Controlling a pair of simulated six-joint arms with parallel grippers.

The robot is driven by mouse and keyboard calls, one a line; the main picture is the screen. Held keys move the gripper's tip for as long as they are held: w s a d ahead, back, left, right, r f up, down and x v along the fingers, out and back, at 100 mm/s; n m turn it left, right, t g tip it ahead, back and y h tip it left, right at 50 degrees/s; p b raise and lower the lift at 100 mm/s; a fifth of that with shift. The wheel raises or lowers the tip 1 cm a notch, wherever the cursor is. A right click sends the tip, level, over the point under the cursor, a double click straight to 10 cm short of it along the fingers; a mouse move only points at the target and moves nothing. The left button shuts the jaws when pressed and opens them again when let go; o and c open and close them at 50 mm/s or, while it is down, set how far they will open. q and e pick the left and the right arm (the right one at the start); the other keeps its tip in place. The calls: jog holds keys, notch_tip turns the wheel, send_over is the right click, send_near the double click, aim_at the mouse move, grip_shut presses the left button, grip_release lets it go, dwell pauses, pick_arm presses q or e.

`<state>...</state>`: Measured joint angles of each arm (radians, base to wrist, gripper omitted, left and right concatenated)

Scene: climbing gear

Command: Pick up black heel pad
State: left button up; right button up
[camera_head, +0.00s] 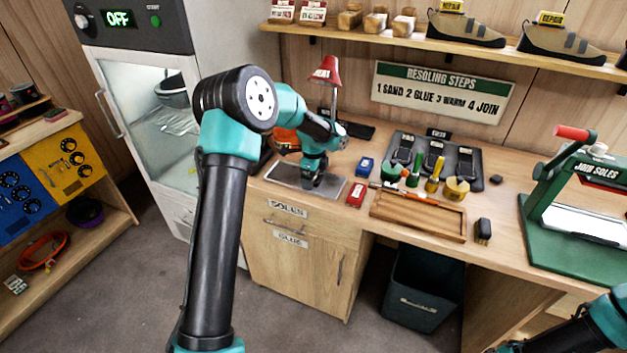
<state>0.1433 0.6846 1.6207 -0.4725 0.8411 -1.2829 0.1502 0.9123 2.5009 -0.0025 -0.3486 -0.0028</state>
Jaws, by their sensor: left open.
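My left arm reaches over the workbench, and its gripper (312,182) is open, low over a dark grey mat (275,176). Whether anything lies between its fingers is too small to tell. A small black block (497,179) lies alone on the bench right of the sole tray; it may be the black heel pad, but I cannot be sure. Another small dark block (483,231) stands near the bench's front edge, right of the wooden tray. Only links of my right arm show at the bottom right; its gripper is not in view.
A dark tray (478,180) holds several black soles. A wooden tray (415,215), small blue (364,165) and red (356,194) boxes, and a yellow roll (456,189) crowd the middle. A red lamp (326,72) stands behind my gripper. A green press (585,190) fills the right.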

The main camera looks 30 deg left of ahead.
pick_arm(q)
jog(key=shift+c, duration=0.3)
jog(key=c, duration=1)
jog(key=shift+o, duration=0.2)
jog(key=shift+r, duration=0.1)
jog(key=shift+r, duration=0.5)
notch_tip(320, 180, up, 3)
jog(key=shift+f, duration=0.15)
jog(key=s+d+r, duration=0.1)
jog(key=s+d, duration=0.7)
jog(key=s, duration=0.5)
jog(key=shift+s+d, duration=0.2)
jog(key=shift+s, duration=0.15)
jog(key=shift+r, duration=0.1)
